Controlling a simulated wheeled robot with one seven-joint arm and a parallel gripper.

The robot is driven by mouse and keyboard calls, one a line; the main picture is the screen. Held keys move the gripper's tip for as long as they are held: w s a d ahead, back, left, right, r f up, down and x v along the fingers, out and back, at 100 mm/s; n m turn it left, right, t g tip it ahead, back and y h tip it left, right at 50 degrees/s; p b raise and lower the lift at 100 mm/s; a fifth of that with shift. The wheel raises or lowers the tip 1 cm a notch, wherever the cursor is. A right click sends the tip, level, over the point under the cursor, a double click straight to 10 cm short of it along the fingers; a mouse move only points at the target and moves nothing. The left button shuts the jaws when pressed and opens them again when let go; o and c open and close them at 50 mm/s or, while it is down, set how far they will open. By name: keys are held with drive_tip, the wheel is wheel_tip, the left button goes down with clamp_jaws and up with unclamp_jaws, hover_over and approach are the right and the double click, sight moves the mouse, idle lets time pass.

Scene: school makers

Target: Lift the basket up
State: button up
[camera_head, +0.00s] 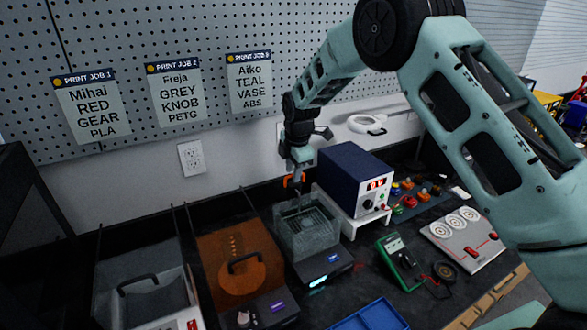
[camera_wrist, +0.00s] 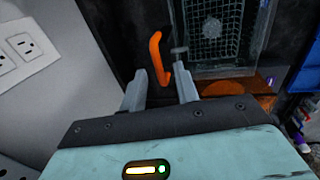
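The basket (camera_head: 306,222) is a grey mesh basket sitting in a dark glassy tank on the bench. Its mesh also shows at the top of the wrist view (camera_wrist: 212,28). An orange hooked piece that looks like its handle (camera_wrist: 156,52) stands up beside the mesh in the wrist view; a bit of orange also shows above the tank in the head view (camera_head: 288,181). My gripper (camera_head: 297,178) is above the tank's back edge. In the wrist view its two fingers (camera_wrist: 160,82) are apart, with the orange piece's lower end between them. I cannot tell whether they touch it.
A dark blue power supply (camera_head: 352,178) stands on a white stand close right of my gripper. Left are an orange-brown bath (camera_head: 220,262) and a grey lidded bath (camera_head: 150,300). A green multimeter (camera_head: 400,260) lies to the right. The pegboard wall (camera_head: 150,30) is close behind.

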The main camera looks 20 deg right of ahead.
clamp_jaws()
wheel_tip(320, 180, up, 8)
drive_tip(key=p, duration=0.2)
drive_tip(key=shift+p, duration=0.3)
drive_tip(key=shift+w+r, duration=0.1)
unclamp_jaws()
drive_tip(key=shift+r, duration=0.1)
drive_tip(key=s+r+b, duration=0.1)
drive_tip(key=r+b, duration=0.1)
drive_tip(key=r, duration=0.6)
drive_tip(key=s+r+b, duration=0.2)
drive_tip(key=r, duration=0.6)
drive_tip(key=shift+s+d+r, duration=0.25)
drive_tip(key=shift+d+r, duration=0.1)
drive_tip(key=shift+r, duration=0.05)
